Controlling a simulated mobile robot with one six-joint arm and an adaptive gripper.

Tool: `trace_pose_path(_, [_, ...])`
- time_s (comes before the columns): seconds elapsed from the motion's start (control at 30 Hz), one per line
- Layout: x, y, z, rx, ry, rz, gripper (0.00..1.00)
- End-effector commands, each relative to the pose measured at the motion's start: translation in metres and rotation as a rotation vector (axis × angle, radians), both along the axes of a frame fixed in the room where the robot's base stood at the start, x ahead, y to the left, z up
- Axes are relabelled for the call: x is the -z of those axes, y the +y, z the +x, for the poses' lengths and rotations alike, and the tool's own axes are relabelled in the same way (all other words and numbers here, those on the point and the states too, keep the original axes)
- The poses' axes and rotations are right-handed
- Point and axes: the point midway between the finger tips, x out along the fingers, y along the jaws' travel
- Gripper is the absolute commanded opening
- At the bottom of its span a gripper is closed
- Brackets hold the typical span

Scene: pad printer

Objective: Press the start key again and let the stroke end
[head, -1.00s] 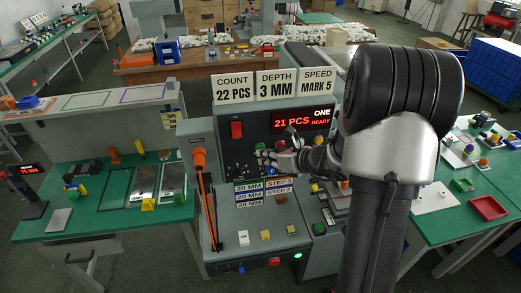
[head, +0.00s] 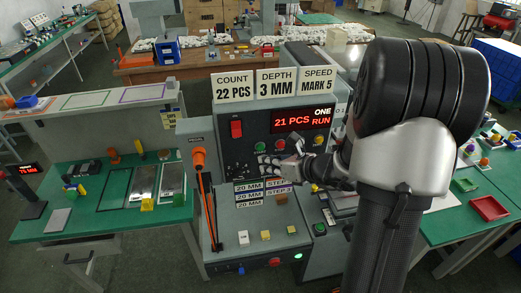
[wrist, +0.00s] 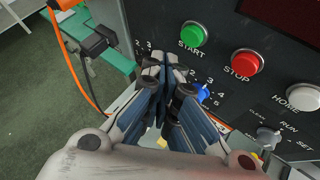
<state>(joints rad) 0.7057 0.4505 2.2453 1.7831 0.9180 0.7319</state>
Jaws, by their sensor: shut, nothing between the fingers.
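The pad printer's panel (head: 245,152) stands in the middle of the head view. Its red display (head: 301,120) reads "21 PCS ONE RUN". The green START key (wrist: 193,34) shows uncovered in the wrist view, and in the head view (head: 260,147) it sits above my gripper. The red STOP key (wrist: 241,64) and the white HOME key (wrist: 300,97) are to its right. My gripper (head: 264,164) is shut and empty, its tips in front of the panel below the START key, not on it. In the wrist view the closed fingers (wrist: 160,68) are left of and below the key.
Signs above the panel read COUNT 22 PCS (head: 233,84), DEPTH 3 MM and SPEED MARK 5. An orange-handled lever (head: 199,160) stands left of the panel. A blue knob (wrist: 202,92) is near the fingers. Green tables (head: 110,215) flank the machine.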

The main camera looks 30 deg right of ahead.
Motion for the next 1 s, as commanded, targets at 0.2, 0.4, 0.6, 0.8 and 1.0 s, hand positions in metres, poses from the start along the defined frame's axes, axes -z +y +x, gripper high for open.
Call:
trace_pose_path(0.2, [0.001, 0.006, -0.022, 0.002, 0.0, 0.0, 0.0])
trace_pose_path(0.4, [0.001, 0.011, -0.039, 0.001, 0.0, -0.001, 0.0])
trace_pose_path(0.6, [0.0, 0.013, -0.044, 0.0, 0.0, -0.001, 0.0])
trace_pose_path(0.8, [0.0, 0.013, -0.044, 0.0, 0.0, -0.001, 0.0])
trace_pose_path(1.0, [0.0, 0.013, -0.044, 0.0, 0.0, -0.001, 0.0])
